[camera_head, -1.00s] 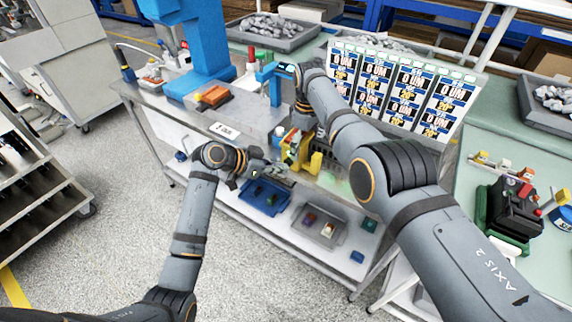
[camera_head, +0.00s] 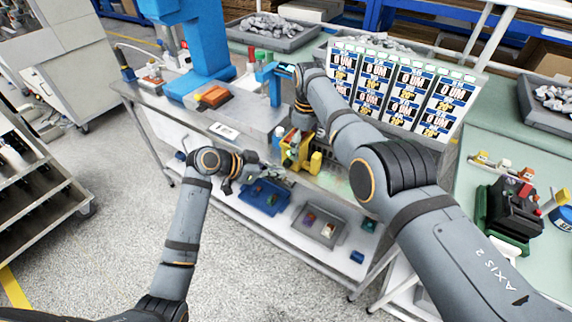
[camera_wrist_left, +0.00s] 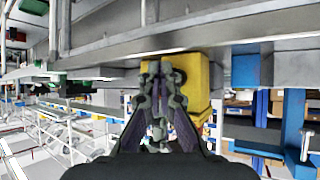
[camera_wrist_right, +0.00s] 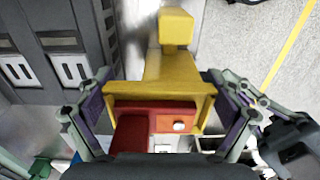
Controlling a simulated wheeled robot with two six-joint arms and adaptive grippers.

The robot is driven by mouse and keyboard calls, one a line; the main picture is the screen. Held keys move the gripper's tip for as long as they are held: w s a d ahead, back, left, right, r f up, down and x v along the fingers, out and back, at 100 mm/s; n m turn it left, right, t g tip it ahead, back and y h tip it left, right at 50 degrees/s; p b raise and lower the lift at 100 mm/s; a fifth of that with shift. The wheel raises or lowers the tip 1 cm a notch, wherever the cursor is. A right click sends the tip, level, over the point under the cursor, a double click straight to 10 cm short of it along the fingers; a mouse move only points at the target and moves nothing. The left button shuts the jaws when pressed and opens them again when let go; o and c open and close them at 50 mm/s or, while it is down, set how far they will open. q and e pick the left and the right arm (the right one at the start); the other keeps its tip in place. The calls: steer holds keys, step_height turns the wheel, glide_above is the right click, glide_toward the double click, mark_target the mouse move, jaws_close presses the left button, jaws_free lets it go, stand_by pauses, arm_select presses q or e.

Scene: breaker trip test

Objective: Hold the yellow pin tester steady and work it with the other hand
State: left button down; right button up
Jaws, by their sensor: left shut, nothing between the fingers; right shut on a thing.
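The yellow pin tester (camera_head: 294,154) stands at the front edge of the grey workbench in the head view. My right gripper (camera_wrist_right: 164,102) is shut on the tester, with a finger on each side. My left gripper (camera_head: 276,166) is shut and empty, just left of the tester. In the left wrist view its closed fingertips (camera_wrist_left: 161,72) are in front of the yellow body (camera_wrist_left: 203,72), which they partly hide; whether they touch it is unclear.
A blue press (camera_head: 205,45) and an orange block (camera_head: 213,96) are on the bench at left. A label board (camera_head: 393,88) stands behind my right arm. A blue bin (camera_head: 262,196) and a grey bin (camera_head: 320,226) are on the shelf below.

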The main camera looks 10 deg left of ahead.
steer(key=shift+f, duration=0.1)
arm_select(q)
steer(key=s, duration=0.1)
steer(key=s+a, duration=0.1)
steer(key=s, duration=0.1)
steer(key=s+a, duration=0.1)
steer(key=shift+s, duration=0.2)
stand_by(0.5)
arm_select(e)
steer(key=o, duration=1.2)
arm_select(q)
steer(key=shift+w+f, duration=0.1)
arm_select(e)
steer(key=shift+w, duration=0.1)
